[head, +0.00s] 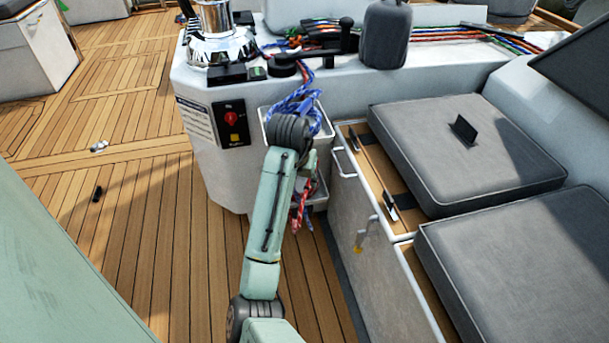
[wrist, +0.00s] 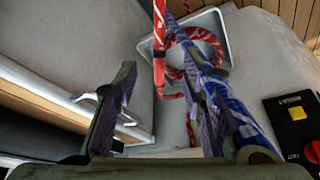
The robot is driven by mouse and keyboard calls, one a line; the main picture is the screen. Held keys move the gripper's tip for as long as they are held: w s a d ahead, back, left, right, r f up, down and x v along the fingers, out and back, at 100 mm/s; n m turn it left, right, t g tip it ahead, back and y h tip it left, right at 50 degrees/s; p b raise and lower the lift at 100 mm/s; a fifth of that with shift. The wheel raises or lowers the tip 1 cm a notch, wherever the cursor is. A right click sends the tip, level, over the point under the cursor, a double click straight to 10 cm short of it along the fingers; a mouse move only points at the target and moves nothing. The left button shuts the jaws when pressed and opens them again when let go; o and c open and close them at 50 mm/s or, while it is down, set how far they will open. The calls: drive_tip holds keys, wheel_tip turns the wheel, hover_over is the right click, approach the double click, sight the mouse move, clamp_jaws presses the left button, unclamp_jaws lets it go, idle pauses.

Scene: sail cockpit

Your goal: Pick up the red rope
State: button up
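The red rope (head: 297,215) hangs in front of the console beside my arm in the head view, partly hidden by it. In the wrist view the red rope (wrist: 204,40), with white flecks, lies coiled in a pale bin (wrist: 228,62), and one strand runs upright. My gripper (wrist: 158,75) is open, with its fingers apart and the red rope beyond the fingertips. I see nothing held between them. A blue rope (wrist: 232,105) runs close along the right finger. In the head view my gripper is mostly hidden behind my wrist.
The blue rope (head: 299,105) hangs over the upper bin. A switch panel (head: 231,123) is on the console to the left. A bench with grey cushions (head: 465,150) and metal latches (head: 391,207) stands to the right. The wooden deck (head: 120,220) on the left is mostly clear.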

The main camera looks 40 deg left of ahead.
sight(306, 188)
drive_tip(key=x, duration=0.6)
drive_tip(key=shift+w+f, duration=0.2)
drive_tip(key=shift+f, duration=0.15)
clamp_jaws()
drive_tip(key=shift+a, duration=0.1)
drive_tip(key=shift+r, duration=0.15)
drive_tip(key=shift+r+p, duration=1.4)
drive_tip(key=shift+p, duration=0.3)
